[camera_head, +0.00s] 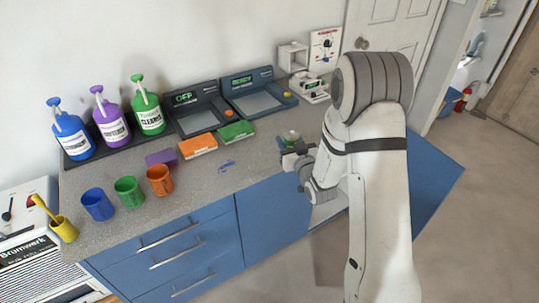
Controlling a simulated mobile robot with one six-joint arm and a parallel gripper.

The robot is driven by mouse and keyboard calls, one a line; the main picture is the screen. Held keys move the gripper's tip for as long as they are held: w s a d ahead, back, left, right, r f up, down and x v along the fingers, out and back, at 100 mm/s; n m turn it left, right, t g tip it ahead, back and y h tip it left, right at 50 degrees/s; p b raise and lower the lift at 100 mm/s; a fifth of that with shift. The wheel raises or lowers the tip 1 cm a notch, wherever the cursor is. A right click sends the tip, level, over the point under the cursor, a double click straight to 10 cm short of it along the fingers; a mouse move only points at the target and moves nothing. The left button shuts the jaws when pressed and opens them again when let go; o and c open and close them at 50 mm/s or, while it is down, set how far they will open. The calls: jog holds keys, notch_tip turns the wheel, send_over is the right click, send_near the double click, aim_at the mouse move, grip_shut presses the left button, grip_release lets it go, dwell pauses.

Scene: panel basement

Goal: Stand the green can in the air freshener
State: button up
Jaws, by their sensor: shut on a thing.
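My gripper (291,152) is above the right part of the grey counter, small in view and partly hidden by my own arm. It is shut on the green can (291,136), whose pale, greenish top shows above the jaws. The can looks roughly upright; its lower part is hidden. At the back right of the counter stand an open white box (292,56) and a low white device (311,87). I cannot tell which of them is the air freshener. My gripper is in front of both and apart from them.
Bottles of blue, purple and green (148,111) stand at the back left. Two dark panels (258,101) lie along the wall, with orange and green boxes (236,131) before them. Blue, green and orange cups (159,180) stand near the front edge. Counter (220,185) left of my gripper is mostly clear.

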jog(key=w+a+r+n+g+y+p, duration=0.1)
jog(key=w+a+r+n+g+y, duration=0.15)
jog(key=a+r, duration=0.4)
jog(key=shift+t+y, duration=0.25)
jog(key=shift+t, duration=0.2)
jog(key=f, duration=0.6)
jog(key=f+p, duration=0.1)
jog(key=f, duration=0.2)
jog(key=shift+s+f, duration=0.25)
jog(key=shift+s, duration=0.1)
jog(key=shift+f, duration=0.15)
jog(key=shift+f, duration=0.1)
jog(key=o, duration=1)
jog(key=shift+s, duration=0.1)
jog(key=shift+r, duration=0.2)
